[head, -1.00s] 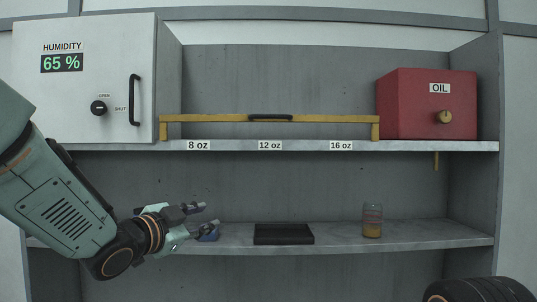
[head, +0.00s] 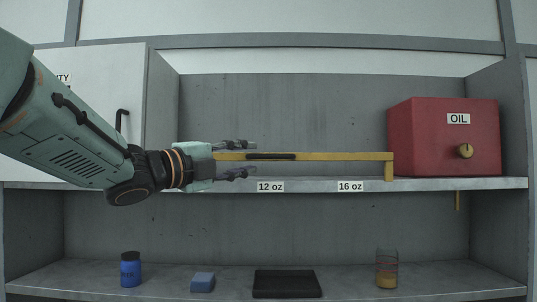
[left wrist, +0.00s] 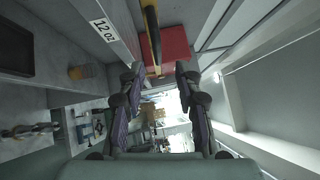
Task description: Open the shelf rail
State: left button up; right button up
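The yellow shelf rail (head: 340,157) runs along the front of the upper shelf and is in place across it. Its black handle (head: 271,157) is at mid-rail; both also show in the left wrist view, the rail (left wrist: 157,60) and the handle (left wrist: 152,22). My left gripper (head: 246,160) is open and empty beside the left end of the handle. One finger shows above the bar's line and one below; contact is not visible. The gripper (left wrist: 160,68) hides the rail's left part and the 8 oz label. My right gripper is not in view.
A red OIL box (head: 430,140) stands at the upper shelf's right. The humidity cabinet (head: 110,95) is at left, partly behind my arm. The lower shelf holds a blue bottle (head: 130,271), a blue block (head: 203,283), a black tray (head: 287,284) and a glass (head: 387,270).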

aim_at(263, 156)
pick_arm(q)
jog(key=x, duration=0.2)
jog(key=p+x, duration=0.1)
jog(key=x, duration=0.1)
jog(key=p+x, duration=0.1)
jog(key=shift+w+f, duration=0.1)
jog(key=shift+w, duration=0.55)
jog(key=shift+w+d+p, duration=0.2)
jog(key=shift+d+p, duration=0.15)
jog(key=shift+s+d, duration=0.1)
jog(key=shift+d, duration=0.25)
jog(key=shift+w+a, duration=0.15)
jog(key=shift+w, duration=0.25)
jog(key=c, duration=0.3)
jog(key=shift+c, duration=0.8)
jog(key=shift+s, duration=0.25)
grip_shut()
jog(key=shift+w, duration=0.1)
